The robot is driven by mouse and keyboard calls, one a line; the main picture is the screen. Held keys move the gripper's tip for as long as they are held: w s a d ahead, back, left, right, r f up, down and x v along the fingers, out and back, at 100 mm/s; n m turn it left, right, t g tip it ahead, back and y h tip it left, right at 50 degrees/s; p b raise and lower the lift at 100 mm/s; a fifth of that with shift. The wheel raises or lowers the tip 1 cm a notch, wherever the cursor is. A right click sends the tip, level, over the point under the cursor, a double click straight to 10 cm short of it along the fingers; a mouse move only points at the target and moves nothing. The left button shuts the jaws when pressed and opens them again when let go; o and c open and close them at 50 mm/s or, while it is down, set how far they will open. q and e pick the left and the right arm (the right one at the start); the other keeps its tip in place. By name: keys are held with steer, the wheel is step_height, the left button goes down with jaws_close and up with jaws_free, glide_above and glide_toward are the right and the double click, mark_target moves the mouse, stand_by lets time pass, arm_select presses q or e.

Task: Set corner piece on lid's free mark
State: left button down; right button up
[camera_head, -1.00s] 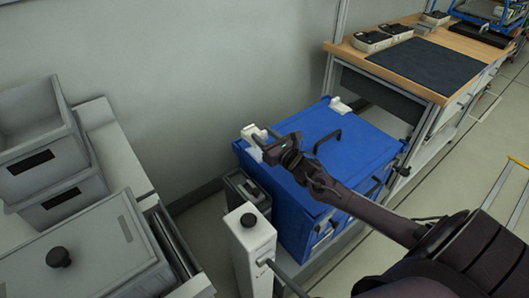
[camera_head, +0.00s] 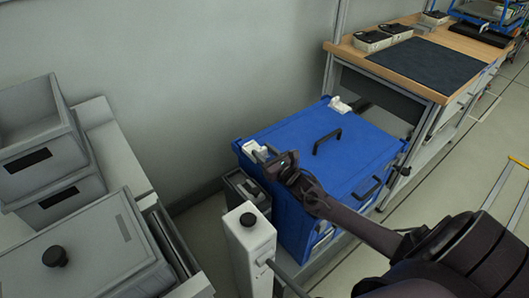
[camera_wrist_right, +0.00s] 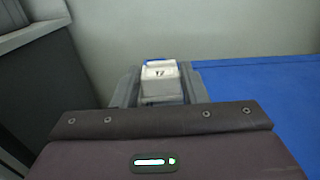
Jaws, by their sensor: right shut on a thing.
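My right gripper (camera_head: 264,155) is shut on a white corner piece (camera_head: 253,146) at the left corner of the blue box's lid (camera_head: 305,135). In the right wrist view the white piece (camera_wrist_right: 160,80) sits between the two grey fingers, with blue showing just behind it. I cannot tell whether its underside touches the lid. Another white corner piece (camera_head: 339,105) rests on the lid's far corner. The lid has a dark handle in its middle. The mark under the held piece is hidden. My left gripper is not in view.
Grey bins (camera_head: 75,255) fill the left side. The wall is just behind the lid. A wooden workbench (camera_head: 385,50) stands at the back right.

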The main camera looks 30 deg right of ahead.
steer(key=shift+s+a+f+b, duration=0.1)
steer(key=shift+s+f+b, duration=0.05)
steer(key=shift+f+b, duration=0.25)
steer(key=o, duration=0.9)
steer(key=shift+f, duration=0.2)
steer(key=shift+o, duration=0.3)
steer(key=shift+s+f, duration=0.1)
steer(key=shift+a, duration=0.1)
steer(key=shift+r+p, duration=0.35)
steer(key=shift+p, duration=0.15)
steer(key=shift+r+p, duration=0.3)
steer(key=shift+p, duration=0.15)
steer(key=s, duration=0.3)
steer(key=s+d, duration=0.1)
steer(key=s, duration=0.7)
steer(key=shift+s+d+r, duration=0.15)
steer(key=shift+s+r, duration=0.1)
